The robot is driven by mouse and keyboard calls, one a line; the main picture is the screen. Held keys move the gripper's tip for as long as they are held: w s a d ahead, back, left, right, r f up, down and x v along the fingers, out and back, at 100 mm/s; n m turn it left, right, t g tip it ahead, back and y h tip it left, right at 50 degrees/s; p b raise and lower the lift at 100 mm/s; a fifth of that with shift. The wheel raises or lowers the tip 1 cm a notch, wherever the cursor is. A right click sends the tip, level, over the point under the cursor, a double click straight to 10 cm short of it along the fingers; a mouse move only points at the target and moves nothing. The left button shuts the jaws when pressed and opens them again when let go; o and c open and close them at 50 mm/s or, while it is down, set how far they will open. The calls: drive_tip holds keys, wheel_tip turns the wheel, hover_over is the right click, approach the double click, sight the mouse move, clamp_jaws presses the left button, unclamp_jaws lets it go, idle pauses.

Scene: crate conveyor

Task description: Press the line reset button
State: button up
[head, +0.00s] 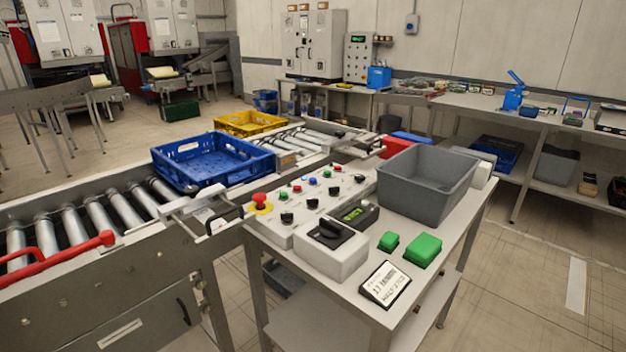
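A light grey control panel (306,203) stands on the side table beside the conveyor. It carries a red mushroom button on a yellow base (261,203), several black knobs, and small red, green and blue buttons or lamps, including a blue one (313,181). Any labels are too small to read, so I cannot tell which one is the line reset button. In front of the panel is a grey box with a large black rotary switch (331,233). Beside it is a small dark unit with a green display (354,212). I cannot make out my gripper in this view.
A grey bin (427,183), two green blocks (422,250) and a small sign (385,284) share the side table (345,322). A blue crate (211,165) and a yellow crate (243,122) sit along the roller conveyor (88,218). Open floor lies at right.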

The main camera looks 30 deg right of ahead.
clamp_jaws()
idle(0.8)
